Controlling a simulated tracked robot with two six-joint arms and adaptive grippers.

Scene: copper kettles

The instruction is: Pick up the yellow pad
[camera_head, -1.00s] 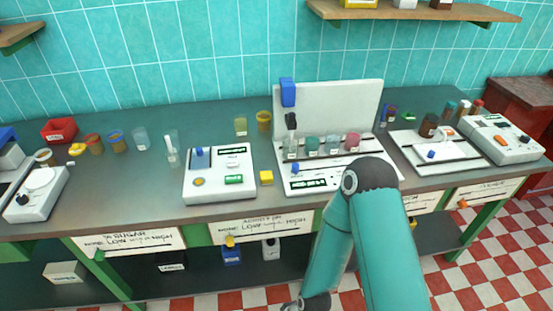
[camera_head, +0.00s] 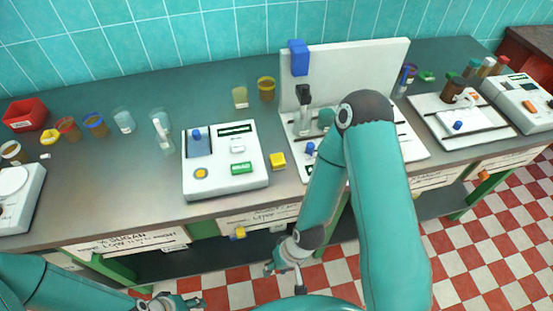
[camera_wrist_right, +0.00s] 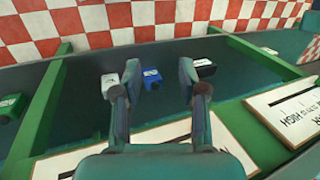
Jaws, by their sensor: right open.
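A small yellow block (camera_head: 278,161), which looks like the yellow pad, lies on the counter just right of the white meter with the green label. It does not show in the right wrist view. My right gripper (camera_head: 284,277) hangs low in front of the counter edge, well below and apart from the block. In the right wrist view my right gripper (camera_wrist_right: 159,80) is open, with nothing held between its fingers. My left gripper (camera_head: 174,303) is at the bottom edge of the head view, partly cut off; its jaw opening is unclear.
The white meter (camera_head: 225,182) stands left of the block, and a white panelled station (camera_head: 345,75) stands to its right, partly hidden by my right arm. Several cups stand behind. The right wrist view shows a blue box (camera_wrist_right: 152,77) and other boxes on the lower shelf.

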